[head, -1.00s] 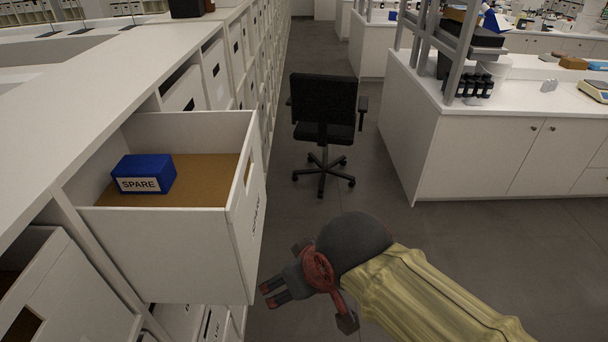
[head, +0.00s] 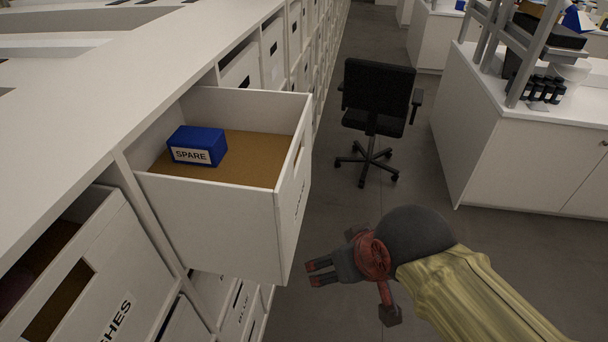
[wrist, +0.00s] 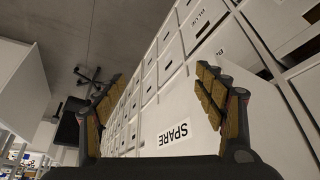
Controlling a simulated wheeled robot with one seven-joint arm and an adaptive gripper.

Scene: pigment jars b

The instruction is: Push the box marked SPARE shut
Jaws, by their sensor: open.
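The white box marked SPARE (head: 220,215) is pulled well out of the cabinet like a drawer, its front panel facing right. Its SPARE label shows in the wrist view (wrist: 173,136), between and beyond my fingers. A small blue block (head: 198,143) labelled SPARE lies inside on the brown bottom. My gripper (head: 308,272) is to the right of the front panel, near its lower edge in the head view. It looks apart from the panel. The fingers are spread and empty in the wrist view (wrist: 165,105).
A neighbouring white box (head: 75,275) also stands out at lower left. A black office chair (head: 375,110) stands in the aisle. A white lab bench (head: 520,150) is at right.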

